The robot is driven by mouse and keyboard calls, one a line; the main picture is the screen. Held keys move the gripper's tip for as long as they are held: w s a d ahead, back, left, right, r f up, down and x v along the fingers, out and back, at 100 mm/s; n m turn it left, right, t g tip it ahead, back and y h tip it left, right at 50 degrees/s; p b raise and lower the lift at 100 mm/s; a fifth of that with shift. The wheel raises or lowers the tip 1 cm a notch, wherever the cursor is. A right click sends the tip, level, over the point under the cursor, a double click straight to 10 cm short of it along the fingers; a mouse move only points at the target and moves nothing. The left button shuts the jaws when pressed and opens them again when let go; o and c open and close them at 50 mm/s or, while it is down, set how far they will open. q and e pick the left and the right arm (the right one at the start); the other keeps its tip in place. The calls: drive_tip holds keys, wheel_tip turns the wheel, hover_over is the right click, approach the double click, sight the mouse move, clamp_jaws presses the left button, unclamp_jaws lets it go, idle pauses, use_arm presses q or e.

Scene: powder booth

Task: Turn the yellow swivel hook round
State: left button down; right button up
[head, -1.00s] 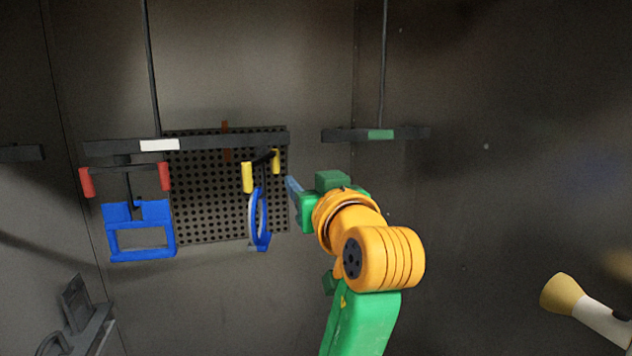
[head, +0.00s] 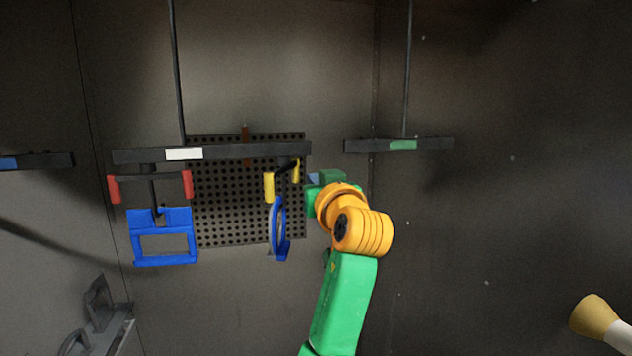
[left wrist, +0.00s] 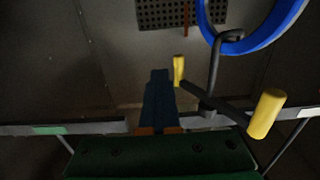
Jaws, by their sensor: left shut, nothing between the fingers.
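The yellow swivel hook (head: 269,187) hangs under the right end of a dark overhead bar, its dark crossbar carrying two yellow grips. It is turned nearly end-on to the head view. A blue ring (head: 276,232) hangs from it. In the left wrist view, the yellow swivel hook (left wrist: 266,113) appears inverted, with the blue ring (left wrist: 245,45) on its dark hook. My left gripper (head: 315,180) is just right of the farther yellow grip. In the left wrist view, my left gripper (left wrist: 158,85) is shut and empty, with its tips beside the smaller yellow grip and apparently apart from it.
A red-gripped hook (head: 187,184) holding a blue frame (head: 162,257) hangs to the left on the same bar (head: 225,152). A perforated panel (head: 222,215) is behind. Another bar (head: 430,144) with a green label hangs at the right. A tan-and-white object (head: 594,315) is at lower right.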

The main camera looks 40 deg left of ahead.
sight(273, 194)
use_arm(q)
drive_tip(key=s+b, duration=0.1)
drive_tip(key=s, duration=0.2)
drive_tip(key=s+a+b, duration=0.1)
drive_tip(key=s+b, duration=0.1)
drive_tip(key=s, duration=0.1)
drive_tip(key=s+b, duration=0.2)
drive_tip(key=s, duration=0.1)
drive_tip(key=shift+s+a, duration=0.2)
drive_tip(key=shift+s, duration=0.1)
drive_tip(key=shift+w+a+r+p, duration=0.1)
drive_tip(key=shift+w+a+p, duration=0.1)
drive_tip(key=shift+a, duration=0.5)
drive_tip(key=shift+w+a+r+p, duration=0.1)
drive_tip(key=shift+w+a+p, duration=0.1)
drive_tip(key=shift+a, duration=0.55)
drive_tip(key=shift+w+a+r+p, duration=0.1)
drive_tip(key=shift+w+a, duration=0.1)
drive_tip(key=shift+a, duration=0.5)
